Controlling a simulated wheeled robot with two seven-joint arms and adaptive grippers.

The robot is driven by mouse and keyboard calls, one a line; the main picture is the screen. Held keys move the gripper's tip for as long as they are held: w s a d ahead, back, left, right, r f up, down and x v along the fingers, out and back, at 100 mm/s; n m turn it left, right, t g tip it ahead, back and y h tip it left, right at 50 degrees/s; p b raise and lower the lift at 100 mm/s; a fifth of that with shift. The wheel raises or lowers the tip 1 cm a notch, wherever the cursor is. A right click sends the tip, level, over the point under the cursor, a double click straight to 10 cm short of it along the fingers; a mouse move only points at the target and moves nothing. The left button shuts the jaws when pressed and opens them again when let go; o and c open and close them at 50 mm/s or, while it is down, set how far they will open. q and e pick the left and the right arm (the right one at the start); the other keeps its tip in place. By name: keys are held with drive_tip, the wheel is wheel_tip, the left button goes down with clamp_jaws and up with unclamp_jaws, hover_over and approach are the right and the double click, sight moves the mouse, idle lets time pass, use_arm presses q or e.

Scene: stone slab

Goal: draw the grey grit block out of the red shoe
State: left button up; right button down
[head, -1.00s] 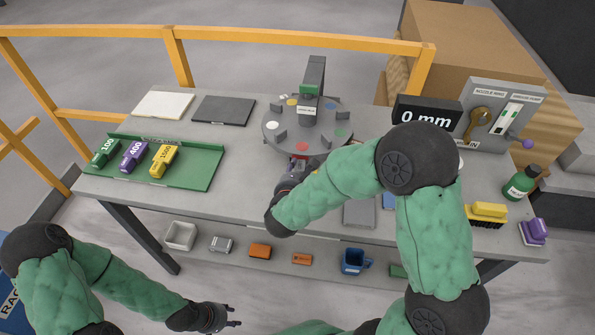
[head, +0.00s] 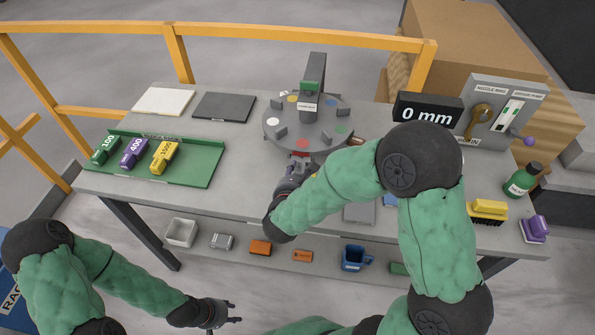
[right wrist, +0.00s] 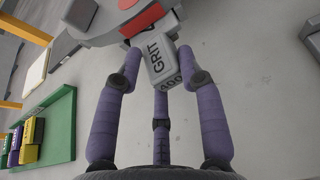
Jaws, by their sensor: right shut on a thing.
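The grey grit block (right wrist: 160,62), printed with "GRIT" and what looks like "400", sits between the fingers of my right gripper (right wrist: 159,68) in the right wrist view. The gripper is shut on it. In the head view the red shoe (head: 301,143) is at the wheel's near edge, with my right gripper (head: 297,166) just in front, partly covered by my arm. My left gripper (head: 236,312) is open and empty, below the bench front.
The round grey wheel (head: 272,128) carries several coloured spots and upright stops. A green tray (head: 200,178) with several numbered blocks lies left. A yellow brush (head: 488,209), purple block (head: 535,228) and green bottle (head: 523,180) stand right. The bench between tray and wheel is clear.

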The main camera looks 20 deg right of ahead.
drive_tip(key=shift+s+a+f, duration=0.25)
drive_tip(key=shift+s+a, duration=0.2)
drive_tip(key=shift+s, duration=0.3)
drive_tip(key=c, duration=0.7)
unclamp_jaws()
drive_tip(key=shift+r, duration=0.1)
drive_tip(key=shift+s+a+r, duration=0.25)
drive_tip(key=shift+s+r, duration=0.05)
drive_tip(key=v, duration=1.1)
